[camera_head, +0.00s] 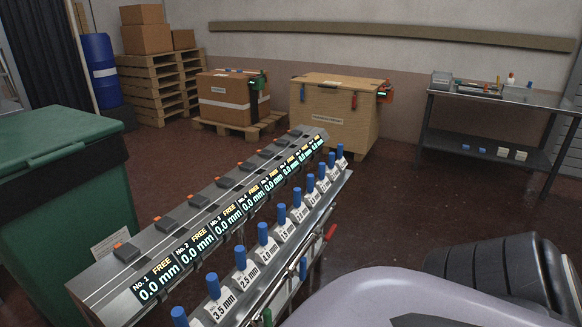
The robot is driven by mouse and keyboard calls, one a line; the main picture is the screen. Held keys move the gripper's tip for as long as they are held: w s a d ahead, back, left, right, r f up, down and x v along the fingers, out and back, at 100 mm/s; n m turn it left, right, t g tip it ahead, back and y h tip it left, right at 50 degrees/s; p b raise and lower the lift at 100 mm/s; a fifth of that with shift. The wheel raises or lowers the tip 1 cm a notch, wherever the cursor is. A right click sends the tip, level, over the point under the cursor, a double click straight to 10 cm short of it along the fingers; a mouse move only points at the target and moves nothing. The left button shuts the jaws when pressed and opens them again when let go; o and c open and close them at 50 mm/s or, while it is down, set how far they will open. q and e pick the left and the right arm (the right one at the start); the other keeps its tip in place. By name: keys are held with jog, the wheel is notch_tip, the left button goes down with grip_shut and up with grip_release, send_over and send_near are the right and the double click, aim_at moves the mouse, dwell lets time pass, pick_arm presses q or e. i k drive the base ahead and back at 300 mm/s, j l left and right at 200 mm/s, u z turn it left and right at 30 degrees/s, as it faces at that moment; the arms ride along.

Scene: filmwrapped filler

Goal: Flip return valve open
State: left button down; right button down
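A long grey machine (110,282) with a row of displays reading "FREE" and "0.0 mm" runs diagonally through the head view. A pipe (285,277) runs low along its right side. On or beside this pipe are a small red handle (331,232) near the far end and a green handle (267,317) at the bottom edge. I cannot tell which of these is the return valve, or whether it is open or shut. Neither of my grippers shows in the view.
Several blue-topped pegs (262,233) with millimetre labels line the machine's right side. A green bin (85,205) stands close on the left. A metal table (500,92) is at right. Floor (395,205) between is clear.

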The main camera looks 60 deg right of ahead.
aim_at(302, 275)
jog(key=k+l, duration=0.35)
jog(key=k+l+z, duration=0.1)
jog(key=z, duration=1.75)
jog(key=k+l, duration=0.05)
jog(key=l, duration=0.05)
